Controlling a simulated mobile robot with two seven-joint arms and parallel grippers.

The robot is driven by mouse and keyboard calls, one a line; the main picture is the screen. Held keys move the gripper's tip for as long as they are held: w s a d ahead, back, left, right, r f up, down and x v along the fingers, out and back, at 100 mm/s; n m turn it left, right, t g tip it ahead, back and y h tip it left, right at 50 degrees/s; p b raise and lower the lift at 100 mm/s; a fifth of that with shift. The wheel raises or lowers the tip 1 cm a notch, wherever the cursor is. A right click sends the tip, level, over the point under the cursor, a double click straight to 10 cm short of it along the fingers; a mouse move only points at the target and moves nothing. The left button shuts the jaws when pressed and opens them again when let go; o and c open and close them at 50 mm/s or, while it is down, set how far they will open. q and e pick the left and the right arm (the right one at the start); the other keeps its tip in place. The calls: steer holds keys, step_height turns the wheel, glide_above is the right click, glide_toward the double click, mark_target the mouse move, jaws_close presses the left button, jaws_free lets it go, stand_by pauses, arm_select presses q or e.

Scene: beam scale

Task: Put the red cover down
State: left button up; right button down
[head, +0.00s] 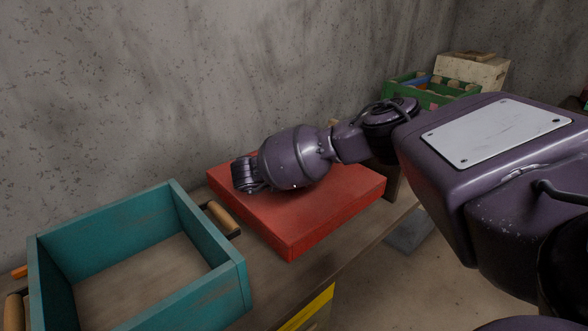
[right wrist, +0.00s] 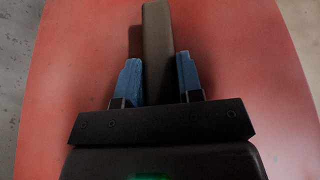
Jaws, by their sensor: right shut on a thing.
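The red cover (head: 315,215) is a flat, square slab at the middle of the head view, over the bench by the wall. Its surface (right wrist: 75,65) fills most of the right wrist view. A brownish bar-shaped handle (right wrist: 157,35) stands out from it. My right gripper (right wrist: 158,72) is shut on this handle, with one blue finger on each side. In the head view my right arm reaches across the cover from the right and hides the handle and the fingers. I cannot tell whether the cover touches what is under it. My left gripper is not in view.
A teal open box (head: 215,270) with wooden handles stands on the wooden bench (head: 275,285), left of the cover and close to it. A green crate (head: 425,98) and a pale wooden box (head: 480,72) are at the back right. The wall rises behind the bench.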

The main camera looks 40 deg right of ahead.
step_height(320, 180, down, 5)
steer(key=shift+w+f+b, duration=0.1)
steer(key=shift+b, duration=0.55)
steer(key=c, duration=0.8)
jaws_free()
steer(key=shift+f, duration=0.1)
